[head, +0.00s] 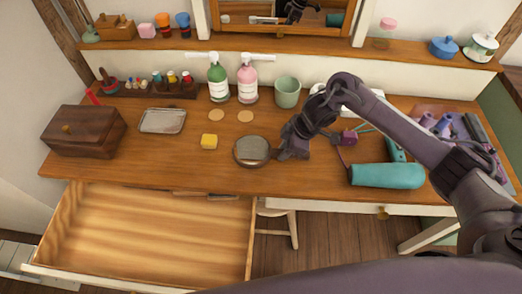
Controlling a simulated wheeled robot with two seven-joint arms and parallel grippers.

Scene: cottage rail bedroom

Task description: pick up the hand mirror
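The hand mirror (252,149) lies on the wooden dressing table, its round grey face up inside a dark rim. My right gripper (288,149) is low over the table just to the right of the mirror's rim, pointing down. Any handle of the mirror is hidden behind the gripper. I cannot tell whether the fingers are open or shut, or whether they touch the mirror. My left gripper is not in view.
Green (218,80) and pink (247,82) pump bottles and a green cup (287,92) stand behind. A teal hair dryer (387,175) lies right. An open drawer (140,235) juts out in front.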

